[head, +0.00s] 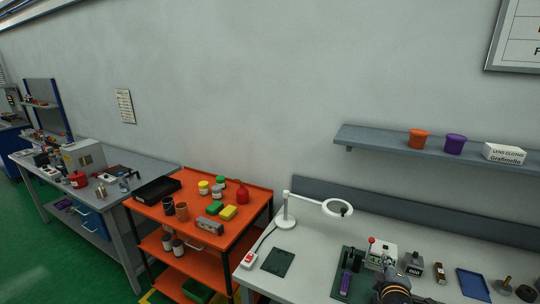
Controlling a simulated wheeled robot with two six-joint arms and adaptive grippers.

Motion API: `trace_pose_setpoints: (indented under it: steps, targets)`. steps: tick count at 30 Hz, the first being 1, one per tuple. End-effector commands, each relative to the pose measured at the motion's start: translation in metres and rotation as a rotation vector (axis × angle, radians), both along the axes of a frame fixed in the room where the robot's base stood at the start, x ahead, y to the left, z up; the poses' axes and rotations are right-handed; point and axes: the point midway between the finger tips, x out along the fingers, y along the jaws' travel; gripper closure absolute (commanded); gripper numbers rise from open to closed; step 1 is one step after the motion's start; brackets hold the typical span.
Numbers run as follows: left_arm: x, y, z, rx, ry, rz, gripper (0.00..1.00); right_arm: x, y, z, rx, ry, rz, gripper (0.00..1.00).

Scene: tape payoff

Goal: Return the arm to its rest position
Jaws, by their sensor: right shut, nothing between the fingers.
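My right gripper (388,268) is in the head view at the bottom, right of centre, over the grey workbench (310,262). It is dark, with an orange ring on my arm just below it. It is shut and holds nothing that I can see. It overlaps the front of a small white device with a red-knobbed lever (382,252); I cannot tell whether they touch. A purple item (347,282) lies on a dark green mat just left of the gripper. My left gripper is not in view.
A white ring lamp (337,208) stands behind the gripper. A weight block (413,264), a blue tray (472,284) and small metal parts lie to the right. A shelf (385,139) hangs above. An orange cart (250,203) with containers stands left. Bare bench lies near the lamp.

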Motion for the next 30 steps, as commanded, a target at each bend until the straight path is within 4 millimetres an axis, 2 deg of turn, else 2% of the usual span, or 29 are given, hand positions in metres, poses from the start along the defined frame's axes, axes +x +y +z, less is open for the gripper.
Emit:
trace_pose_setpoints:
  steps: [1, 3, 7, 12, 19, 26, 30]
  targets:
    - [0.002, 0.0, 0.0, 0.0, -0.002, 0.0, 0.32, -0.024, 0.012, -0.024, 0.139, 0.052, -0.052, 1.0]
    - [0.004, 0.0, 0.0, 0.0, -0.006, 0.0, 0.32, -0.058, 0.029, -0.053, 0.331, 0.13, -0.137, 1.0]
    - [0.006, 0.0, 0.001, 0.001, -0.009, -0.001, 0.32, -0.111, 0.059, -0.087, 0.587, 0.258, -0.267, 1.0]
    - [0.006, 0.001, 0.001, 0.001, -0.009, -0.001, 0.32, -0.167, 0.094, -0.11, 0.809, 0.399, -0.399, 1.0]
    - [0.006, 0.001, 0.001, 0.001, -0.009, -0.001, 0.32, -0.235, 0.137, -0.12, 1.028, 0.576, -0.554, 1.0]
    - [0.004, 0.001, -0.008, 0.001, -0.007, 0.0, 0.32, -0.223, 0.13, -0.204, 1.023, 0.604, -0.585, 1.0]
    - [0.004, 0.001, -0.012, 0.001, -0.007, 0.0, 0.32, -0.223, 0.124, -0.264, 1.02, 0.619, -0.602, 1.0]
